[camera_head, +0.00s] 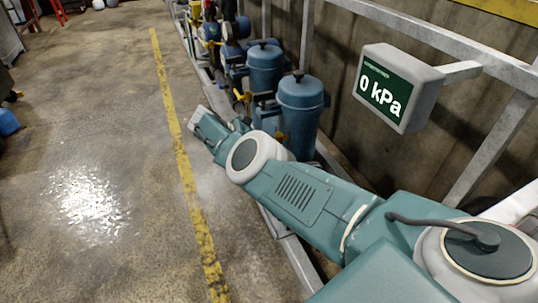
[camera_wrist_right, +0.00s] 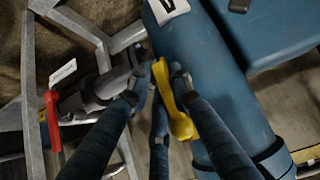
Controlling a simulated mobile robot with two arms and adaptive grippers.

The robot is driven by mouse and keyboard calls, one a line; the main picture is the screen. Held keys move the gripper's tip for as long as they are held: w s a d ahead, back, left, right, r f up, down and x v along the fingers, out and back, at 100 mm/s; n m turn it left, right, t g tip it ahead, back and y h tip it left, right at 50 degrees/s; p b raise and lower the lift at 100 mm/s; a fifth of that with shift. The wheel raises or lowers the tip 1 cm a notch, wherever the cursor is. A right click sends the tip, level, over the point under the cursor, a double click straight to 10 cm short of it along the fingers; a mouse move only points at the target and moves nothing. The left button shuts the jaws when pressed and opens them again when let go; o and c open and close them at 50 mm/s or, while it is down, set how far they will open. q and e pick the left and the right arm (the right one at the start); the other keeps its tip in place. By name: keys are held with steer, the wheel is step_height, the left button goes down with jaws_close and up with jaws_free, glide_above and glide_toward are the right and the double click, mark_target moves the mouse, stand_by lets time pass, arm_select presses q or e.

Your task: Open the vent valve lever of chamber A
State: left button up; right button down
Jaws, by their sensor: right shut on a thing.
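A yellow lever (camera_wrist_right: 182,125) stands beside a blue cylindrical vessel (camera_wrist_right: 205,70) in the right wrist view. My right gripper (camera_wrist_right: 158,78) is shut on this lever, with fingertips on both sides near its upper part. A white label with a dark mark shows on the vessel, cut off by the top edge and unreadable. In the head view two blue chambers with lids stand along the wall, a nearer one (camera_head: 301,115) and a farther one (camera_head: 264,68). My right arm reaches up to their left side and its fingers are hard to make out there. My left gripper is not in view.
A display (camera_head: 385,90) reads 0 kPa. A red lever (camera_wrist_right: 53,120) with a white tag (camera_wrist_right: 63,73) sits at left in the wrist view, near grey frame bars. Grey rails run along the wall.

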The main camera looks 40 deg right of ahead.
steer(key=c, duration=1.6)
jaws_free()
steer(key=shift+s+f, duration=0.15)
steer(key=shift+f, duration=0.05)
steer(key=shift+o, duration=0.4)
steer(key=shift+r, duration=0.1)
steer(key=v, duration=0.7)
steer(key=shift+r, duration=0.2)
steer(key=shift+a, duration=0.2)
